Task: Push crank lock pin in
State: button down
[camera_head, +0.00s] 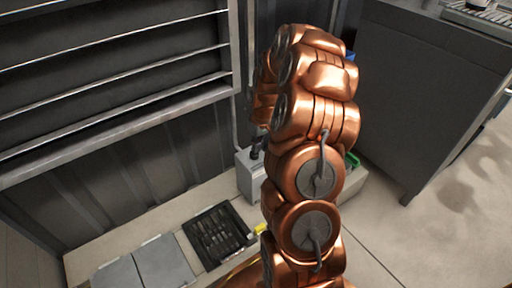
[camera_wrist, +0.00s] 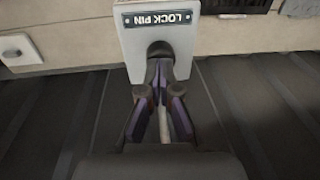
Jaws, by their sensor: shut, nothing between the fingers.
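In the wrist view a pale grey bracket carries a black label reading "LOCK PIN" (camera_wrist: 158,18). Just below the label is a dark rounded lock pin end or its opening (camera_wrist: 160,48); its depth cannot be told. My gripper (camera_wrist: 160,68) is shut, with its dark fingertips together right in front of this spot, pointing at it. Whether the tips touch the pin cannot be told. In the head view a grey box (camera_head: 248,174) stands beside my copper arm, with the dark end of my gripper just above it. The crank itself is not clearly visible.
In the head view a black grated tray (camera_head: 218,236) and grey plates (camera_head: 150,266) lie on a pale ledge at lower left. A dark cabinet (camera_head: 430,90) stands at right. A louvred wall panel (camera_head: 110,75) fills the upper left. Open floor (camera_head: 400,235) lies at lower right.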

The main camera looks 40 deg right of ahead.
notch_tip(320, 180, up, 12)
jog(key=s+d+p, duration=0.1)
jog(key=p, duration=0.2)
jog(key=s+a+r+n+g+p, duration=0.1)
jog(key=s+a+r+p, duration=0.3)
jog(key=a+r+p, duration=0.55)
jog(key=s+a+r+p, duration=0.4)
jog(key=a+r, duration=0.3)
jog(key=r, duration=0.5)
jog(key=s+a+r+g+p, duration=0.1)
jog(key=s+a+r+p, duration=0.4)
jog(key=s+r+p, duration=0.4)
jog(key=s+a+r+h+p, duration=0.1)
jog(key=s+a+r+p, duration=0.4)
jog(key=s+r+p, duration=0.5)
jog(key=shift+s+r+g, duration=0.4)
jog(key=shift+s+r, duration=0.35)
jog(key=shift+s, duration=0.85)
